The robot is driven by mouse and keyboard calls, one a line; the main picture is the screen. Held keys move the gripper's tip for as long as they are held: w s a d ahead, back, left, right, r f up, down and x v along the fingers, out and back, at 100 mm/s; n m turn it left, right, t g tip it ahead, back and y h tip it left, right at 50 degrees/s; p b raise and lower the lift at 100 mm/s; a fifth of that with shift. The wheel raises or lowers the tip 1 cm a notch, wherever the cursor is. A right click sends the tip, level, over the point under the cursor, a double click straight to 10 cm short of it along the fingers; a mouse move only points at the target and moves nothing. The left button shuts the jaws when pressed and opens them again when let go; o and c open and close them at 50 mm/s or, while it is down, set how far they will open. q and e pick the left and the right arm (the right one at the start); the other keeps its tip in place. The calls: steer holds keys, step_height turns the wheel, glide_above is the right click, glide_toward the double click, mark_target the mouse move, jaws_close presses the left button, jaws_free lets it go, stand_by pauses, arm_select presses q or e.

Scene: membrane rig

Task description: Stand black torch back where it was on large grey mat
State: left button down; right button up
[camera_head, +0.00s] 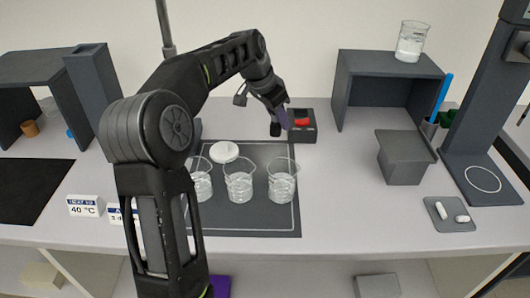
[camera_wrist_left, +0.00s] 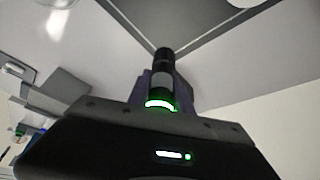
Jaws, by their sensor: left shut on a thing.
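My left gripper (camera_head: 280,114) reaches over the back of the bench with its fingers pointing down. It is shut on the black torch (camera_head: 275,129), whose dark end shows just below the fingers. In the left wrist view the torch (camera_wrist_left: 163,62) stands out between the fingers, black with a grey band, and a green glow lies at its near end. The large grey mat (camera_head: 250,219) has a white outline; its far right corner is near the torch. The mat also shows in the left wrist view (camera_wrist_left: 190,18). I cannot tell the torch's height above the bench.
Three glass beakers (camera_head: 239,187) and a white round dish (camera_head: 224,151) stand on the mat. A black box with a red top (camera_head: 302,124) is close to the right of the gripper. A grey shelf (camera_head: 388,64) stands at the back right.

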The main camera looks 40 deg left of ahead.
mark_target(279, 128)
arm_select(q)
steer(key=shift+f, duration=1.75)
steer(key=shift+f, duration=1.85)
steer(key=shift+f, duration=0.1)
steer(key=c, duration=1.1)
jaws_free()
steer(key=shift+c, duration=0.2)
steer(key=shift+p, duration=0.3)
steer(key=b+v, duration=0.1)
steer(key=v, duration=1.1)
